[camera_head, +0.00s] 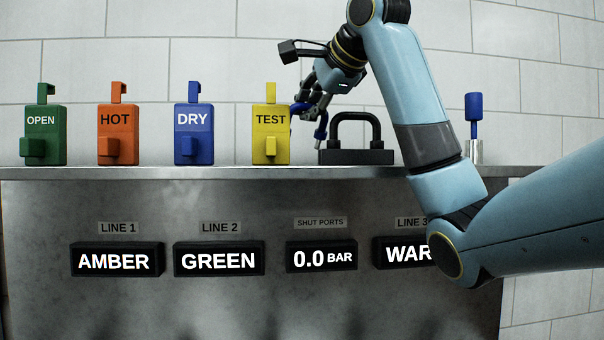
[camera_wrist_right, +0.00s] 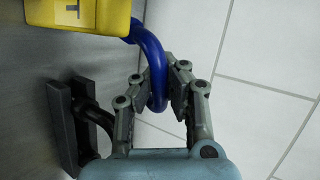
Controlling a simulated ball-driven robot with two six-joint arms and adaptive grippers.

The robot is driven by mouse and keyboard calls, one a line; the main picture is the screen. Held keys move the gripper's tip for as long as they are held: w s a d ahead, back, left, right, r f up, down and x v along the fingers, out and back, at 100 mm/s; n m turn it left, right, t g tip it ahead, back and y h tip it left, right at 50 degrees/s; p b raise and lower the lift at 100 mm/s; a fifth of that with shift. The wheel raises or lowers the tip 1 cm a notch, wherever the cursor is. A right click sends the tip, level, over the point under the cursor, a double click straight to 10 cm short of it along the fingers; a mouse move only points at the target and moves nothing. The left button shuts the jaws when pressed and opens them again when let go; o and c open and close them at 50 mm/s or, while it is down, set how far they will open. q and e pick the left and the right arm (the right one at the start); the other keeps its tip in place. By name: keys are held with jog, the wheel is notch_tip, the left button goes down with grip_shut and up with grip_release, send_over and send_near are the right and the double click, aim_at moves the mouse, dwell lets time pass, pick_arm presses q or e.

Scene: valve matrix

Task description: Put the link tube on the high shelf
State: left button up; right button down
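The link tube looks to be the curved blue tube (camera_wrist_right: 156,66), which bends between the fingers of my right gripper (camera_wrist_right: 162,80) in the right wrist view. Both finger pads lie against or very close to it, and the gripper looks shut on it. In the head view the right gripper (camera_head: 308,106) is above the shelf top (camera_head: 220,172), between the yellow TEST tag and a black block. My left gripper is not in view.
Green OPEN (camera_head: 40,140), orange HOT (camera_head: 117,138), blue DRY (camera_head: 193,138) and yellow TEST (camera_head: 270,140) tags stand along the shelf. A black block with an arched black tube (camera_head: 356,120) stands close right of the gripper. A blue-topped tool (camera_head: 474,106) stands far right.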

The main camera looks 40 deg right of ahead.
jog(key=c, duration=2)
grip_release()
jog(key=shift+s, duration=0.1)
jog(key=o, duration=0.4)
jog(key=shift+c, duration=0.2)
jog(key=shift+s+r, duration=0.35)
jog(key=shift+s, duration=0.05)
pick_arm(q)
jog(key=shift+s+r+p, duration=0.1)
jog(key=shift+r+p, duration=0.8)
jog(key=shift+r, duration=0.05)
pick_arm(e)
jog(key=v, duration=0.7)
jog(key=shift+f, duration=0.1)
